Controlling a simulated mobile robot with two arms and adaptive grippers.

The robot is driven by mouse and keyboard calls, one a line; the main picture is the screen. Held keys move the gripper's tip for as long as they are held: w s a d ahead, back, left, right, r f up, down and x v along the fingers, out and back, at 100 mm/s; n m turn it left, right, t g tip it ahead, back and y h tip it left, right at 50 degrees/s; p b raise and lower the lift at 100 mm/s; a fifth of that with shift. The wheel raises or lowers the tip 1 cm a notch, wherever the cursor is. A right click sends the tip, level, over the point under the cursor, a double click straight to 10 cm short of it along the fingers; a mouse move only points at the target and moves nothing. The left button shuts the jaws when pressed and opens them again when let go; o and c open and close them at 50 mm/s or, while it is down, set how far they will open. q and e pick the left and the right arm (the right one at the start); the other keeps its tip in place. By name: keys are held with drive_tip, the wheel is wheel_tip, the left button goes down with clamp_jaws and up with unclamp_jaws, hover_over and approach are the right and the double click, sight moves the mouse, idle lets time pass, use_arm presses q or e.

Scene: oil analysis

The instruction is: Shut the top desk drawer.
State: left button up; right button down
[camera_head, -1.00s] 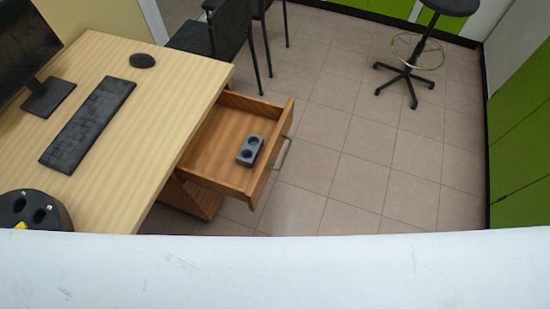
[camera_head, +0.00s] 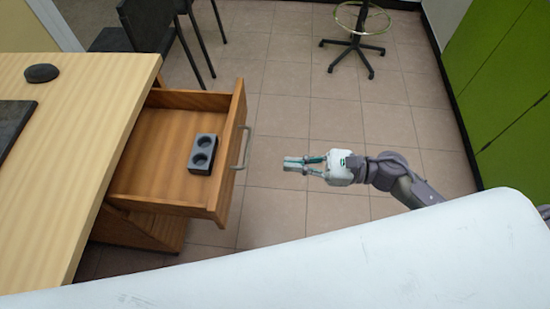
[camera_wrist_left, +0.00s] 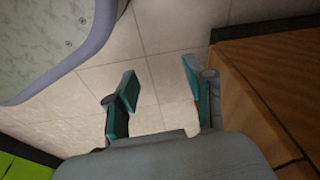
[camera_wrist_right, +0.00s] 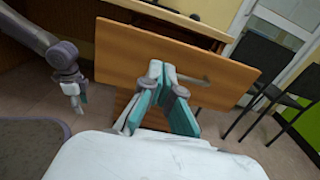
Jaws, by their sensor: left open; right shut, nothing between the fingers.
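The top desk drawer (camera_head: 160,165) is pulled out from the wooden desk. A metal handle (camera_head: 241,148) is on its front, which also shows face-on in the right wrist view (camera_wrist_right: 135,58). A dark block with two round holes (camera_head: 203,153) lies inside the drawer. My right gripper (camera_head: 290,164) is shut and empty, to the right of the drawer front, pointing at it with a gap between. In the left wrist view my left gripper (camera_wrist_left: 155,90) is open and empty above the floor, with a wooden surface close on its right. The left gripper does not show in the head view.
The desk top (camera_head: 75,120) holds a black mouse (camera_head: 41,73) and part of a keyboard (camera_head: 12,125). Black chairs (camera_head: 150,25) stand behind the drawer, a stool (camera_head: 352,45) farther off. Green cabinets (camera_head: 500,90) line the right. The tiled floor right of the drawer is open.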

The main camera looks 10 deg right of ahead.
sight(227, 158)
use_arm(q)
drive_tip(key=s+f+p, duration=0.1)
drive_tip(key=s+f, duration=0.3)
drive_tip(key=shift+a+f+p, duration=0.25)
drive_tip(key=shift+a+p, duration=0.05)
drive_tip(key=shift+p, duration=0.05)
use_arm(e)
drive_tip(key=x, duration=1.2)
drive_tip(key=shift+w+a, duration=0.15)
drive_tip(key=shift+a, duration=0.1)
drive_tip(key=shift+w+a, duration=0.1)
drive_tip(key=shift+a, duration=0.15)
use_arm(q)
drive_tip(key=w+r+b, duration=0.3)
drive_tip(key=r, duration=0.8)
drive_tip(key=w+d+r+t+b, duration=0.1)
drive_tip(key=w+r+b, duration=0.2)
drive_tip(key=r, duration=0.8)
drive_tip(key=shift+w+r+b, duration=0.25)
drive_tip(key=shift+w+b, duration=0.15)
drive_tip(key=shift+b, duration=0.2)
use_arm(e)
drive_tip(key=x, duration=2.6)
drive_tip(key=shift+r, duration=0.2)
